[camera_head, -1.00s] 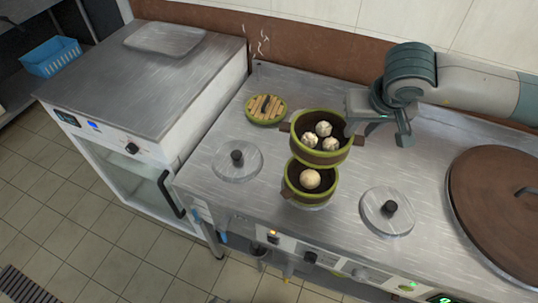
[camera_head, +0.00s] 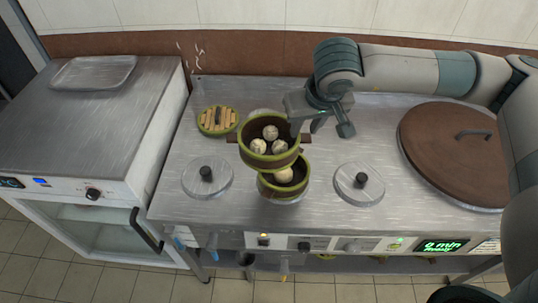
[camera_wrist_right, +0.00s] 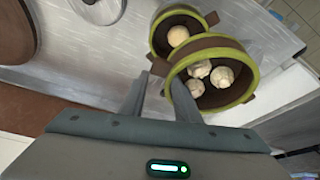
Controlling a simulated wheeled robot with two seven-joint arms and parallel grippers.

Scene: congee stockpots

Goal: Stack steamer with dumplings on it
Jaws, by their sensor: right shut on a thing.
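A round brown steamer with green rims (camera_head: 269,164) holds three pale dumplings (camera_head: 270,132). My right gripper (camera_head: 306,132) is shut on the handle at its right side and holds it raised. A second green-rimmed steamer (camera_head: 270,190) with a pale bun (camera_head: 284,175) in it sits lower on the counter, partly hidden behind the raised one. In the right wrist view the raised steamer (camera_wrist_right: 237,48) is beside the fingers (camera_wrist_right: 158,85), and the lower steamer (camera_wrist_right: 160,38) shows beyond it, offset. My left gripper is not in view.
A bamboo-slatted lid (camera_head: 230,122) lies at the back left of the steel counter. Metal lids with black knobs lie left (camera_head: 190,180) and right (camera_head: 372,192) of the steamers. A large brown pot lid (camera_head: 435,150) covers the right. A cabinet with a tray (camera_head: 93,72) stands left.

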